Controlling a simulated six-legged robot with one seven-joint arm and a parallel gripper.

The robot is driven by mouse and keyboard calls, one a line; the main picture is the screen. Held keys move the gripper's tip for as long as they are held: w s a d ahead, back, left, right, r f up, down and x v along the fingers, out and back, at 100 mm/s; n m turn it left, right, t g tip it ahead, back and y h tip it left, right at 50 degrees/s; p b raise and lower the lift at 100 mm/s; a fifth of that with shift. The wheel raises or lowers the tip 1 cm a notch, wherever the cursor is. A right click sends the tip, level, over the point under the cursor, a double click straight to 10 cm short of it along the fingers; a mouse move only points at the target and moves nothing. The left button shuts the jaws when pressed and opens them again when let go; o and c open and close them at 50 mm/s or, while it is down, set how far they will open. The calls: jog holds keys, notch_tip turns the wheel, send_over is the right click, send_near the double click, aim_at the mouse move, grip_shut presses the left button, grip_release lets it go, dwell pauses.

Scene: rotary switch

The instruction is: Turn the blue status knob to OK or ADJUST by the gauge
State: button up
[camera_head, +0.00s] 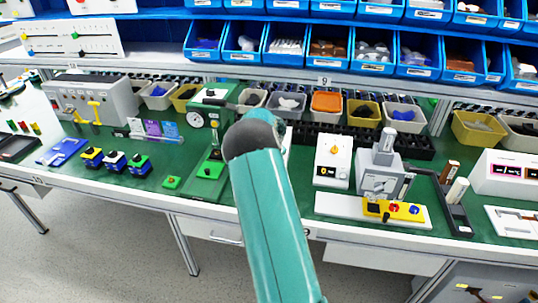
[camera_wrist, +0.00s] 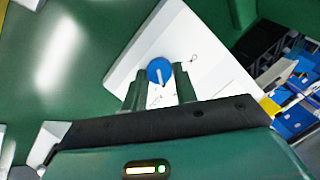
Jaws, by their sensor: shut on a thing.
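The blue status knob (camera_wrist: 159,66) sits on a white panel (camera_wrist: 205,45) in the wrist view. It is round with a pale pointer line, which runs toward the bottom of the picture. My gripper (camera_wrist: 159,72) has one dark green finger on each side of the knob and is shut on it. Small marks on the panel are too small to read. In the head view my teal arm hides the knob and my gripper. A round white gauge (camera_head: 195,119) is on a green press-like stand left of my arm.
Blue bins (camera_head: 330,47) hang on the shelf above.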

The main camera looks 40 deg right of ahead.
jog(key=m, duration=0.2)
jog(key=m+t, duration=0.1)
jog(key=m, duration=0.1)
jog(key=shift+s+f+t, duration=0.1)
jog(key=shift+s+t, duration=0.05)
jog(key=shift+t, duration=0.15)
jog(key=shift+m, duration=0.3)
jog(key=o, duration=1)
jog(key=shift+c, duration=0.2)
jog(key=v, duration=1.3)
jog(key=shift+s+a+r, duration=0.25)
jog(key=shift+s, duration=0.05)
